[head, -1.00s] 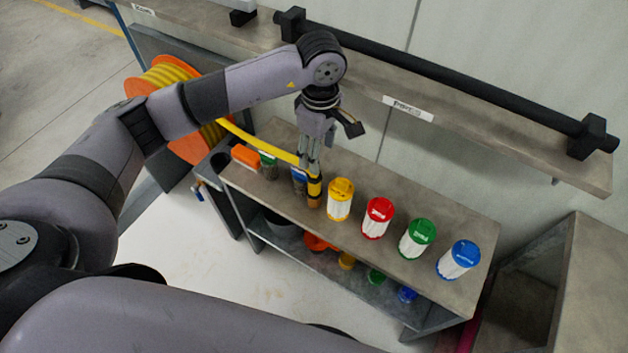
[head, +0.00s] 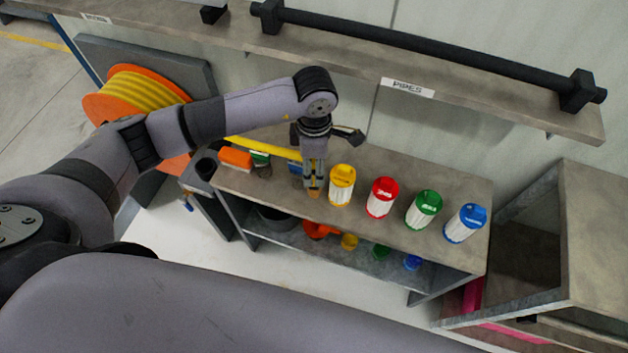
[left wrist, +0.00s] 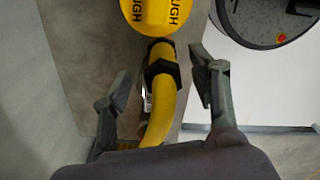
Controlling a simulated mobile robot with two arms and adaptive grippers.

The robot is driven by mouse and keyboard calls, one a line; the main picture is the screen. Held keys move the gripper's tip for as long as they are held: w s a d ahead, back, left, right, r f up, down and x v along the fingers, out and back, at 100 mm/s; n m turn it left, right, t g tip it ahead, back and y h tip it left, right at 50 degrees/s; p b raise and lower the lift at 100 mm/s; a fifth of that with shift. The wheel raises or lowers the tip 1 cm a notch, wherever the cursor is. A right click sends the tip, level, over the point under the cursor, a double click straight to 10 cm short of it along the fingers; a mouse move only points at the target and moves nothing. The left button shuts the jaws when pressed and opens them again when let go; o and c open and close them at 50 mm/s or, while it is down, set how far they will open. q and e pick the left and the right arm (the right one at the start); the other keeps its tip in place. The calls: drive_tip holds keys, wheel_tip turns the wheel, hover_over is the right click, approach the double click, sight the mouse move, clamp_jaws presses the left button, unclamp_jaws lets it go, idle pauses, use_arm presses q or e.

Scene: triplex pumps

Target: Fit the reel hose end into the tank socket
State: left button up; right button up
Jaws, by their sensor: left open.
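The yellow reel hose (head: 258,147) runs from the orange reel (head: 137,98) to the bench top, where its end stands under my left gripper (head: 313,184). In the left wrist view the hose (left wrist: 161,112) curves between the two spread fingers of my left gripper (left wrist: 160,92), with a dark collar (left wrist: 161,71) near its end. The gripper is open, with gaps visible beside the hose. The fingers partly hide the hose end in the head view. I cannot make out the tank socket. My right gripper is not in view.
White canisters with yellow (head: 342,186), red (head: 381,198), green (head: 424,209) and blue (head: 466,222) lids stand in a row right of the gripper. A pipe shelf (head: 480,101) runs along the wall behind.

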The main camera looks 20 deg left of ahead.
sight(314, 182)
use_arm(q)
drive_tip(key=shift+f, duration=1.55)
wheel_tip(314, 182, down, 4)
drive_tip(key=shift+s+r+p, duration=0.15)
drive_tip(key=shift+r+p, duration=0.05)
drive_tip(key=shift+p, duration=0.3)
drive_tip(key=shift+f, duration=0.35)
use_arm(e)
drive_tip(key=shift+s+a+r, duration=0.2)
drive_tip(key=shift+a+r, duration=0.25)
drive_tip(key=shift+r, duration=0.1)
use_arm(q)
drive_tip(key=c, duration=1.2)
clamp_jaws()
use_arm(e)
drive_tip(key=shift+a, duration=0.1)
